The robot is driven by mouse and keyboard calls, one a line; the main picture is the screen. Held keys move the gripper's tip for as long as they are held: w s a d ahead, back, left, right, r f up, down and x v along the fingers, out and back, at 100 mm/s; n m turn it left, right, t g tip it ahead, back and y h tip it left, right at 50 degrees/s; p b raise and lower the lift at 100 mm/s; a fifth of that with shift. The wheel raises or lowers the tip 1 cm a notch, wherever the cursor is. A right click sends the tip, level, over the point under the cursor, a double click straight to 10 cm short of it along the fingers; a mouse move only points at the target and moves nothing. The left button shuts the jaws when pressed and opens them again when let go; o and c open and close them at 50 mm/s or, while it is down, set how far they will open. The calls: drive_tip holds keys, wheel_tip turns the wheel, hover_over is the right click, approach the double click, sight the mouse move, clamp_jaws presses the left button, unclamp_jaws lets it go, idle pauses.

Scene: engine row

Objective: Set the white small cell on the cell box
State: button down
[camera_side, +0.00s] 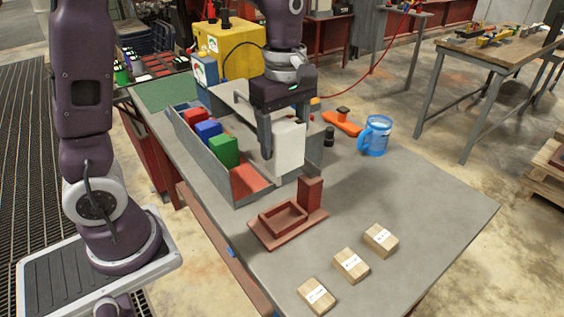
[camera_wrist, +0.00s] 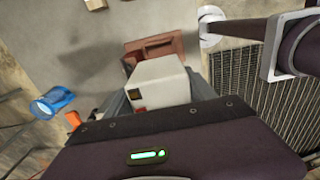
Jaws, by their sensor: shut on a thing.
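The white small cell (camera_side: 289,148) is a pale block hanging upright in my gripper (camera_side: 286,138), which is shut on it with a finger on either side. It hangs above the table, near the open end of the grey trough. In the wrist view the cell (camera_wrist: 158,82) sits between the fingers. A red-brown low-walled box (camera_side: 270,229), apparently the cell box, stands on a flat base with a square post at one corner. It is in front of and below my gripper and looks empty. In the wrist view it (camera_wrist: 152,47) shows beyond the cell, which partly covers it.
The grey trough (camera_side: 186,146) holds red, blue and green blocks. Several labelled tan blocks (camera_side: 351,265) lie near the front edge. A blue mug (camera_side: 375,136), an orange tool (camera_side: 343,123) and a small black cylinder (camera_side: 329,136) stand to the right. The table's right part is clear.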

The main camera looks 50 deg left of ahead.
drive_tip(key=shift+w+a+r, duration=0.1)
drive_tip(key=shift+a+r, duration=0.1)
drive_tip(key=shift+a, duration=0.15)
drive_tip(key=s+a+f, duration=0.1)
drive_tip(key=a+f, duration=0.3)
drive_tip(key=a, duration=0.4)
drive_tip(key=a+f, duration=0.4)
drive_tip(key=a, duration=0.4)
drive_tip(key=f, duration=0.9)
drive_tip(key=shift+s+a+f, duration=0.1)
drive_tip(key=shift+a+f, duration=0.25)
drive_tip(key=shift+f, duration=0.05)
drive_tip(key=c, duration=0.6)
unclamp_jaws()
drive_tip(key=shift+f, duration=0.1)
